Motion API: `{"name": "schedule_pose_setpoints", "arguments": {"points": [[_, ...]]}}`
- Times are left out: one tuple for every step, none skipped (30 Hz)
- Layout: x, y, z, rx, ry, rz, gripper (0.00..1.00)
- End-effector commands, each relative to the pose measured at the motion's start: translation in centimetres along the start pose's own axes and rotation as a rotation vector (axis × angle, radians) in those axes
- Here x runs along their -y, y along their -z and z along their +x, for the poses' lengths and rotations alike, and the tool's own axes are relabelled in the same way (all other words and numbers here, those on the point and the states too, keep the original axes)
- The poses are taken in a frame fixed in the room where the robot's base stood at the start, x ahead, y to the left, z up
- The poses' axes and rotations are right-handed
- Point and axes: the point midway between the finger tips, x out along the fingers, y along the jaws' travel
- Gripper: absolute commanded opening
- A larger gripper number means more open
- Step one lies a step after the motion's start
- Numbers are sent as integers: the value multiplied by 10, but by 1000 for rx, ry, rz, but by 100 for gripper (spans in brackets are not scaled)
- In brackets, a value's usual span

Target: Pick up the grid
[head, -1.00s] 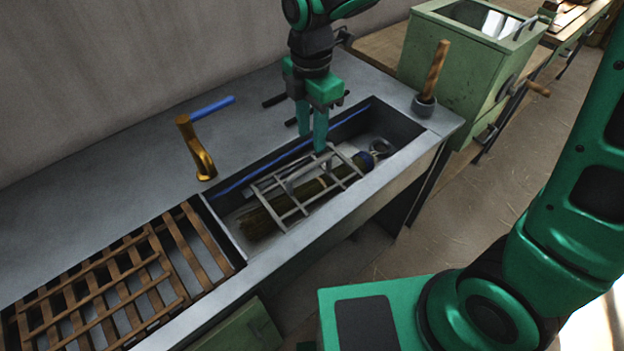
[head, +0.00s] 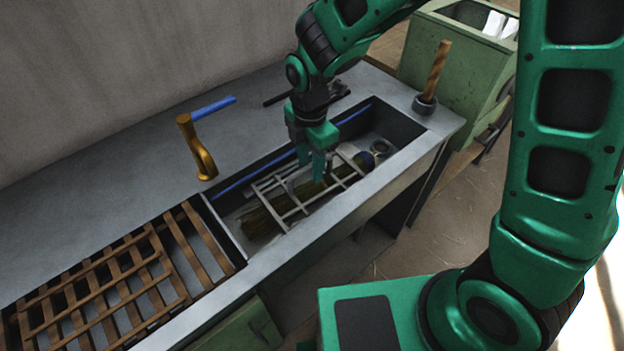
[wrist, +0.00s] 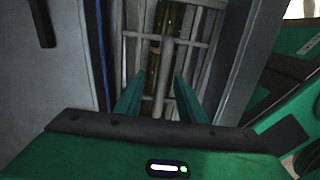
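The grid (head: 270,209), a grey metal lattice of bars, lies in the long trough over a bundle of brown-green broom bristle (head: 257,220). In the wrist view the grid (wrist: 133,36) runs away from me, with the bristle visible under its bars. My gripper (head: 318,180) points down over the grid's middle-right part and hides some bars there. In the wrist view my gripper (wrist: 157,82) shows two green fingers spread apart, with grid bars visible between and beyond them. I cannot tell whether the fingertips touch the grid.
Trough walls (head: 228,230) surround the grid closely. A brass tap with a blue handle (head: 204,160) stands behind it. A brown wooden rack (head: 150,270) lies to the left. A wooden-handled tool in a dark holder (head: 425,103) and a green machine (head: 450,65) stand right.

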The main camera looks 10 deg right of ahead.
Motion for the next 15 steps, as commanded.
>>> {"name": "schedule_pose_setpoints", "arguments": {"points": [[0,0,2,0,0,0,36],[0,0,2,0,0,0,36],[0,0,2,0,-1,0,36],[0,0,2,0,-1,0,36],[0,0,2,0,-1,1,36],[0,0,2,0,-1,1,36],[0,0,2,0,-1,1,36],[0,0,2,0,-1,1,31],[0,0,2,0,-1,1,22],[0,0,2,0,-1,1,14],[0,0,2,0,-1,1,7],[0,0,2,0,-1,1,0],[0,0,2,0,-1,1,0],[0,0,2,0,-1,1,0],[0,0,1,0,-1,1,0]]}}
